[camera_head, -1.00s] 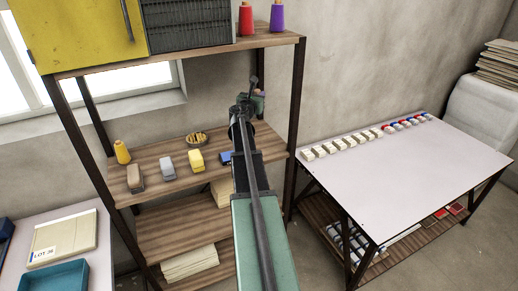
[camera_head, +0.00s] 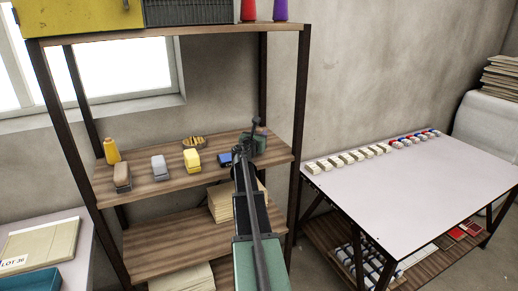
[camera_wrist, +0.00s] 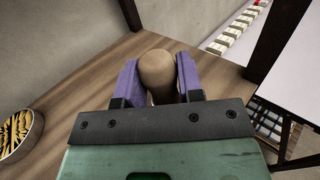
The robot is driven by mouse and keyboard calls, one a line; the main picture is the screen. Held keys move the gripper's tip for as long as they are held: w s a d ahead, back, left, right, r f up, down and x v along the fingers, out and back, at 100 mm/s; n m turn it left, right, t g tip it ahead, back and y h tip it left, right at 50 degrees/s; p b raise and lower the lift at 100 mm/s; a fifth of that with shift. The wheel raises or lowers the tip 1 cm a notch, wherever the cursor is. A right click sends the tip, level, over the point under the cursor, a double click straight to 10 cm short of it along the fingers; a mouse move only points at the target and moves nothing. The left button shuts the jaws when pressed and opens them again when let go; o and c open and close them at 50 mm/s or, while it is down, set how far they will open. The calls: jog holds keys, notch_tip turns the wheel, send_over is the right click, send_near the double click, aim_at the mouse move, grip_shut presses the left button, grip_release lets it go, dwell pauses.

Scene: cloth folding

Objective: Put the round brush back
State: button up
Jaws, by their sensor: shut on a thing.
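In the wrist view, my gripper (camera_wrist: 158,82) has its two purple fingers on either side of a rounded tan wooden piece (camera_wrist: 157,66), which looks like the handle of the round brush. The fingers are shut on it. The brush's lower part is hidden below the handle and behind the gripper. In the head view, my gripper (camera_head: 260,140) is at the right end of the middle shelf (camera_head: 140,190), partly hidden by my arm. The brush cannot be made out there. I cannot tell whether the brush touches the board.
On the same shelf are a yellow spool (camera_head: 111,152), brown (camera_head: 122,176), grey (camera_head: 160,167) and yellow (camera_head: 192,160) brushes or blocks, a pin dish (camera_head: 194,142) and a blue item (camera_head: 225,159). A dark post (camera_head: 301,120) stands right. A white table (camera_head: 410,185) is beyond.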

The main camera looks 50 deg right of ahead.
notch_tip(320, 180, down, 2)
jog(key=shift+f+b, duration=0.2)
jog(key=shift+b, duration=0.15)
jog(key=shift+r+p, duration=0.3)
jog(key=shift+r, duration=0.05)
jog(key=shift+f, duration=0.25)
jog(key=o, duration=0.9)
jog(key=shift+r, duration=0.3)
jog(key=v, duration=1.2)
